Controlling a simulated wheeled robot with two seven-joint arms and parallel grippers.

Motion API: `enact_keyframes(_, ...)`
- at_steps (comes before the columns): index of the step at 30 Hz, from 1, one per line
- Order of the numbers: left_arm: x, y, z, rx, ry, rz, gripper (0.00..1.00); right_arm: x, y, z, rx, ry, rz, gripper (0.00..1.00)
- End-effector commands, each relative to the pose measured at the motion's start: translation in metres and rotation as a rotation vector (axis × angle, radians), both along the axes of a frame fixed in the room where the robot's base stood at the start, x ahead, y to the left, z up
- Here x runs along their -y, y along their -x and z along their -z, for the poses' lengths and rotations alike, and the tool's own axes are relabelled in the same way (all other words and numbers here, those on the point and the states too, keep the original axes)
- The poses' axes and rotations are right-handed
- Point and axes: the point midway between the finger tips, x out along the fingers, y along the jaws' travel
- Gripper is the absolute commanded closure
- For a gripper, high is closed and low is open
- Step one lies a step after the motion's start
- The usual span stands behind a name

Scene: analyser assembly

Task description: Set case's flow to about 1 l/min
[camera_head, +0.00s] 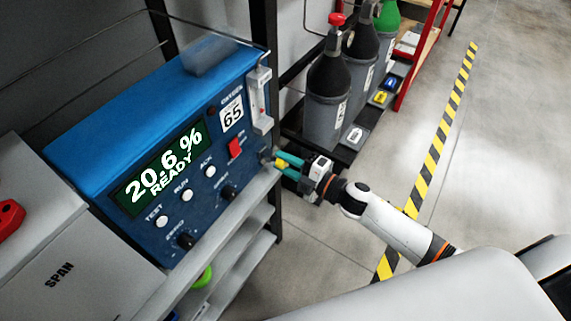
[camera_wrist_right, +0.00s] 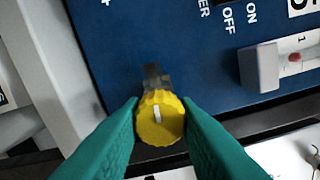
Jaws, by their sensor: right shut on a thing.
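The case (camera_head: 160,110) is a blue analyser on a shelf, with a green display reading 20.6 % READY. A clear flow tube (camera_head: 261,98) is mounted at its right end. The tube also shows in the right wrist view (camera_wrist_right: 297,58), with a red float near a mark 1. My right gripper (camera_head: 281,162) is at the case's lower right corner. In the right wrist view, its green fingers (camera_wrist_right: 160,125) are shut on a yellow ribbed knob (camera_wrist_right: 158,118) with a white line, on a dark stem from the case. My left gripper is not in view.
Several gas cylinders (camera_head: 326,90) stand behind my right gripper. A grey SPAN box (camera_head: 65,270) is left of the case. Shelves (camera_head: 235,262) lie below the case. The floor on the right (camera_head: 510,150) is clear beyond a yellow and black strip.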

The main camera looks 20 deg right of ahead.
Motion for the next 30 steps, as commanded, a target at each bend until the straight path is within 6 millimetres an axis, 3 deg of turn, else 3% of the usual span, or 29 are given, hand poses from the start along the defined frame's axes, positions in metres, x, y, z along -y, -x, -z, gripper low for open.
enact_keyframes(18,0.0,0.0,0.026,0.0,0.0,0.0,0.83,0.0,0.0,0.001,0.349,0.449,0.0,0.96)
enact_keyframes(30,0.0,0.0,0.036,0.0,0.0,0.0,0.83,0.0,0.001,0.0,0.489,0.629,-0.001,0.96)
